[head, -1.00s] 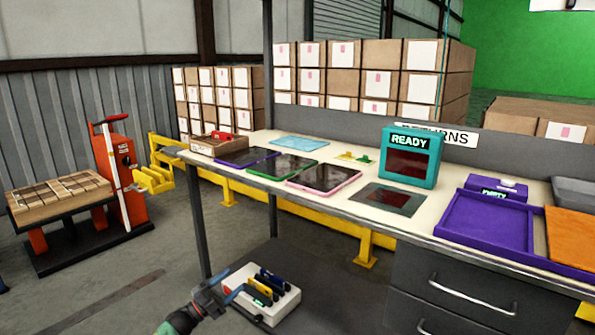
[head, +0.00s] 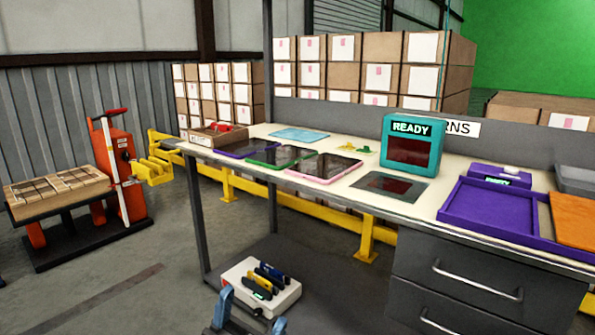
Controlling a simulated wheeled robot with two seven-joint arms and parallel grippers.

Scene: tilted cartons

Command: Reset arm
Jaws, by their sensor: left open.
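My left gripper (head: 247,314) shows at the bottom of the head view, below the workbench's height in the picture. Its two blue-grey fingers stand apart with nothing between them. It overlaps the lower edge of a white holder (head: 238,272) with several dark, blue and yellow tools. I cannot tell whether it touches the holder. My right gripper is out of view.
The workbench (head: 345,190) carries several tablets, a teal READY box (head: 412,146), a purple tray (head: 490,213) and an orange pad (head: 573,220). Drawers (head: 465,290) stand below at right. A yellow rail (head: 300,202) runs behind.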

